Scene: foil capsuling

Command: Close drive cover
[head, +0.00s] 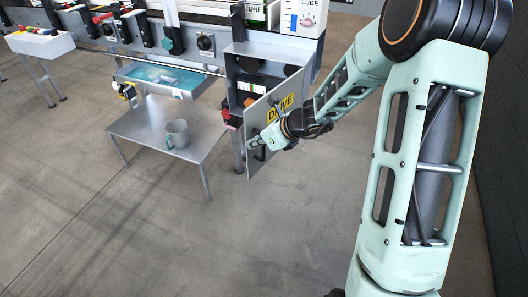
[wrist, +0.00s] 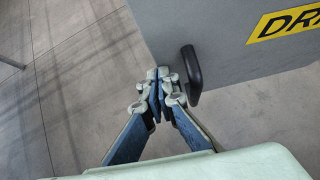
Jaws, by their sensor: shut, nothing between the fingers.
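The drive cover (head: 284,104) is a grey hinged panel with a yellow label reading "DRIVE". It stands open, swung out from the drive box (head: 240,62), and the dark inside of the box shows at its left. In the wrist view the cover (wrist: 220,45) fills the upper right, with a black handle (wrist: 191,74) near its lower left corner. In the wrist view my gripper (wrist: 158,76) is shut and empty, just left of the handle. I cannot tell whether it touches the cover.
A low metal table (head: 140,125) with a grey mug (head: 176,134) stands left of the cover. A blue-lined tray (head: 163,78) hangs above it. A white lube container (head: 302,17) sits on top of the machine. The floor in front is clear.

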